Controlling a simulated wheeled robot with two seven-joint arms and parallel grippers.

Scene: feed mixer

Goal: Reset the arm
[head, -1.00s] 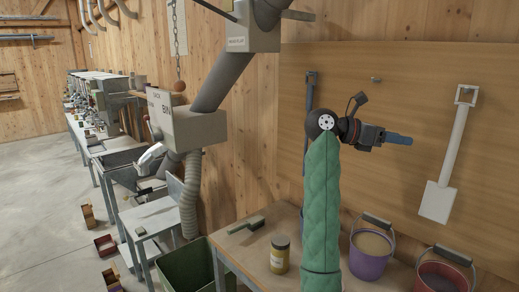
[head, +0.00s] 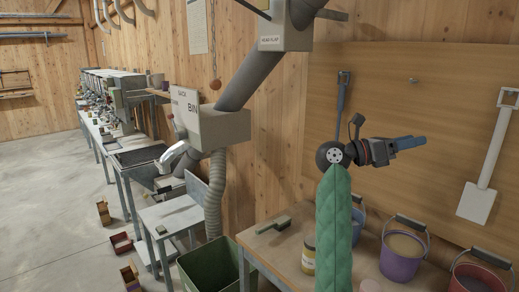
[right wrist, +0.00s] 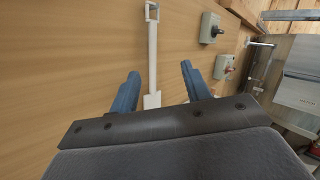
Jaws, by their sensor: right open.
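My right arm rises in its green sleeve at the right of the head view. Its gripper (head: 408,143) points to the right, in front of the wooden board and above the buckets. In the right wrist view the two blue fingers (right wrist: 158,88) stand wide apart with nothing between them. A white shovel (right wrist: 152,55) hangs on the board beyond them. My left gripper is not in view.
A workbench (head: 280,245) below my arm bears a green brush (head: 273,224) and a yellow jar (head: 308,256). Purple (head: 400,263) and red (head: 470,280) buckets stand at right. A green bin (head: 215,275) is at front. Concrete floor (head: 45,180) is clear at left.

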